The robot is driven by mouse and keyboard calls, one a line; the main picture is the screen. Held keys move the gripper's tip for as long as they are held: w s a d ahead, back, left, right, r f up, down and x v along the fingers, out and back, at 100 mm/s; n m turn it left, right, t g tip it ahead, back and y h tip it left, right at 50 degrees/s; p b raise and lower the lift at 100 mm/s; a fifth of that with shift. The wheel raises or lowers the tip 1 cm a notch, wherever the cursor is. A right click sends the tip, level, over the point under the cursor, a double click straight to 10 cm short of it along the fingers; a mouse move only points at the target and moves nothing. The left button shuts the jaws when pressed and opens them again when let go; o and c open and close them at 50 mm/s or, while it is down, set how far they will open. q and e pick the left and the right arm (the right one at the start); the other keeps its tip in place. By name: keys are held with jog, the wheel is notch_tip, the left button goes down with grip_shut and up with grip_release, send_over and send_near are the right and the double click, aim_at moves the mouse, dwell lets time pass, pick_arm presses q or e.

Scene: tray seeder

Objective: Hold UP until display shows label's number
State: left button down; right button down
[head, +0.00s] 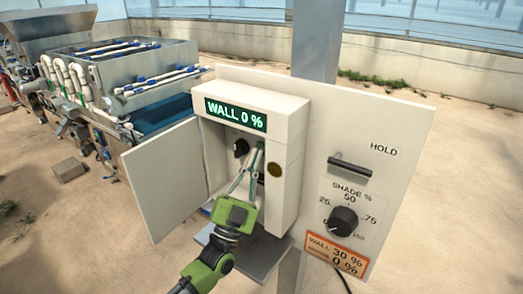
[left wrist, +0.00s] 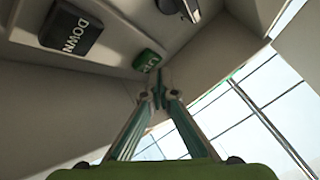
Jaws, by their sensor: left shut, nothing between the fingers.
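The white control box (head: 287,122) has a lit green display (head: 236,114) reading WALL 0 %. An orange label (head: 336,254) at the panel's lower right reads WALL 30 % on its top line and 0 % below, with smaller text too fine to read. My left gripper (head: 258,152) reaches into the open box, shut and empty. In the left wrist view, the green UP button (left wrist: 147,60) is just above my fingertips (left wrist: 157,92); I cannot tell whether they touch it. The black DOWN button (left wrist: 72,29) is to its left. My right gripper is not in view.
The box door (head: 163,180) hangs open at the left. A HOLD handle (head: 350,167) and a shade dial (head: 342,220) are on the panel (head: 400,125) at right. A seeder machine (head: 130,70) stands behind left.

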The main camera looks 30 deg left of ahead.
pick_arm(q)
jog(key=shift+w, duration=0.6)
dwell(0.7)
jog(key=shift+s, duration=0.1)
dwell(5.4)
jog(key=shift+s, duration=0.75)
jog(key=shift+p, duration=0.3)
jog(key=shift+s+a+p, duration=0.15)
jog(key=shift+s+p, duration=0.3)
jog(key=shift+s, duration=0.8)
jog(key=shift+s+a+p, duration=0.1)
jog(key=shift+s+p, duration=0.3)
jog(key=shift+s, duration=0.85)
